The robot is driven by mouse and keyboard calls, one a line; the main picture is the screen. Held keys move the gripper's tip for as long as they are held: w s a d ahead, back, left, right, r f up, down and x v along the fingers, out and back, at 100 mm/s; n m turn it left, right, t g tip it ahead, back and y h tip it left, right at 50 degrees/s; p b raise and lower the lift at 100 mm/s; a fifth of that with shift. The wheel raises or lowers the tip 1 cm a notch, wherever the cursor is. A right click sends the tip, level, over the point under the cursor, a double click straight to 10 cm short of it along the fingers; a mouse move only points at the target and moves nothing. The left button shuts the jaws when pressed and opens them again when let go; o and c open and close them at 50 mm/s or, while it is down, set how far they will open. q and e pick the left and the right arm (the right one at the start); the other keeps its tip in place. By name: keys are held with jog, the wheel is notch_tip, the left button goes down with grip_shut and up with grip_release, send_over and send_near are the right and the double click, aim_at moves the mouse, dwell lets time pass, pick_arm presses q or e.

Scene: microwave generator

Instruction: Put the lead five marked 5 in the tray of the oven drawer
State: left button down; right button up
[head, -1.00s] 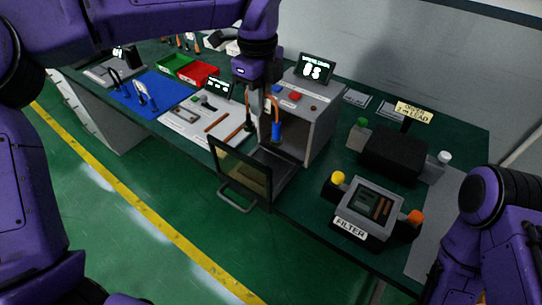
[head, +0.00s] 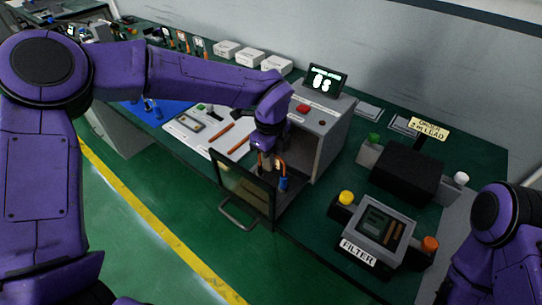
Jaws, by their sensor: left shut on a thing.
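My left gripper (head: 266,154) points down over the open oven drawer and is shut on the lead. The lead has an orange cable bent in a loop and a blue end (head: 283,184). The lead hangs at the drawer, in front of the oven's opening; I cannot tell whether it touches the tray. No 5 is readable on it. The drawer's dark glass front (head: 241,186) with its bar handle stands out from the grey oven (head: 325,133). Little of the tray (head: 290,204) shows behind the front. My right gripper is out of view; only part of that arm shows.
A white board (head: 190,130) with orange-brown strips lies left of the oven. Right of it stand a grey filter unit (head: 372,229) with yellow and orange knobs and a black block (head: 407,170) with a lead-order sign. White boxes (head: 250,57) stand behind. Green table is free between.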

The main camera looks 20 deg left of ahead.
pick_arm(q)
jog(key=shift+f, duration=0.2)
jog(key=c, duration=1.1)
grip_release()
jog(key=shift+r, duration=0.1)
jog(key=shift+r, duration=0.25)
notch_tip(320, 180, up, 12)
jog(key=shift+f+b, duration=0.1)
jog(key=shift+b, duration=0.65)
